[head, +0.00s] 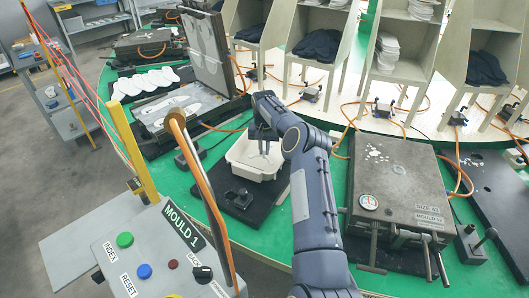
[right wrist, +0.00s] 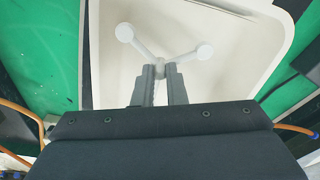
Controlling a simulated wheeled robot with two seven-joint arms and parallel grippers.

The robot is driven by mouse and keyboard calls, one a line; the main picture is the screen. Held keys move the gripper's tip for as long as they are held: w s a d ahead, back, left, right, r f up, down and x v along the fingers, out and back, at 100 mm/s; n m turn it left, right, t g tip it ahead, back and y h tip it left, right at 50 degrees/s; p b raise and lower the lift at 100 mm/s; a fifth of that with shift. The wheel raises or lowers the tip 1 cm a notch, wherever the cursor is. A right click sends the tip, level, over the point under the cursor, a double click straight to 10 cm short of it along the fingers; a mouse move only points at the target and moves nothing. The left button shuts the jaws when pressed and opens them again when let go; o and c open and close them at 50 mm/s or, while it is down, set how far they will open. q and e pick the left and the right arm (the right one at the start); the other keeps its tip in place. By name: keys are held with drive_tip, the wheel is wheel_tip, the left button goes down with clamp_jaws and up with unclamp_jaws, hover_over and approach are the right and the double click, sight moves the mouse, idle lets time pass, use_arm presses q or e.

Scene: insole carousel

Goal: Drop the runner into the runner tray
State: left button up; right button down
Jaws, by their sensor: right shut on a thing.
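The runner (right wrist: 205,52) is a pale grey branched piece with round ends, forming a V in the right wrist view. My right gripper (right wrist: 160,72) is shut on it where the branches meet. In the head view my right gripper (head: 263,142) points down over the white runner tray (head: 244,170). The runner is hard to make out there. In the right wrist view the tray (right wrist: 228,82) lies behind the runner, which appears above the tray floor. I cannot tell how large the gap is. My left gripper is not in view.
An open mould (head: 210,48) stands behind and left of the tray, with white insoles (head: 148,82) beyond it. A closed mould with a gauge (head: 405,185) stands on the right. A control panel (head: 165,255) with a post is at the front left. Shelves (head: 400,55) line the back.

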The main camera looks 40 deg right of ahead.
sight(264, 151)
wheel_tip(264, 151, down, 2)
drive_tip(key=shift+f, duration=0.25)
drive_tip(key=shift+f+b, duration=0.55)
drive_tip(key=shift+f, duration=0.1)
drive_tip(key=c, duration=1.5)
unclamp_jaws()
drive_tip(key=shift+r, duration=0.1)
